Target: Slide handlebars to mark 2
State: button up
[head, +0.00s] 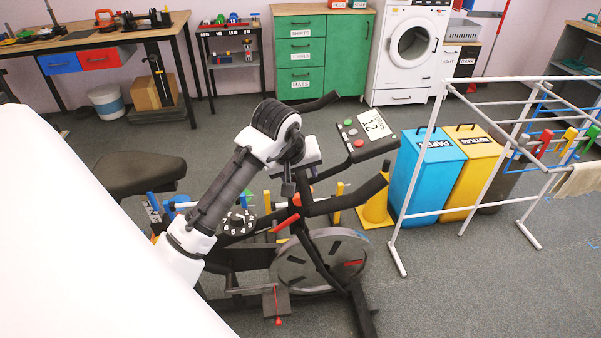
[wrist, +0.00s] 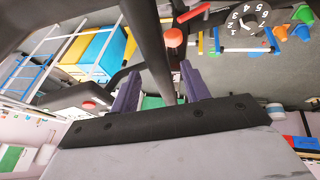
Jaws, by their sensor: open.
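The handlebars (head: 345,196) are black curved grips on the exercise bike, with a second grip (head: 322,102) higher up beside the console (head: 366,138). My gripper (head: 288,187) hangs at the handlebars' left side in the head view, mostly hidden by my wrist. In the wrist view my gripper (wrist: 160,75) has its two purple fingers apart. A dark grey bar (wrist: 155,50) of the bike runs between them in the picture; I cannot tell whether they touch it. A red knob (wrist: 174,38) sits by that bar. A numbered black dial (head: 238,222) also shows in the wrist view (wrist: 248,18).
The bike's seat (head: 140,172) is at left and its flywheel (head: 315,262) below. A drying rack (head: 420,170), blue bin (head: 425,172) and yellow bin (head: 474,165) stand at right. Grey floor is open at front right.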

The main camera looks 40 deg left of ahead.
jog(key=shift+w+a+f, duration=0.1)
jog(key=shift+w+f, duration=0.2)
jog(key=shift+f, duration=0.35)
grip_shut()
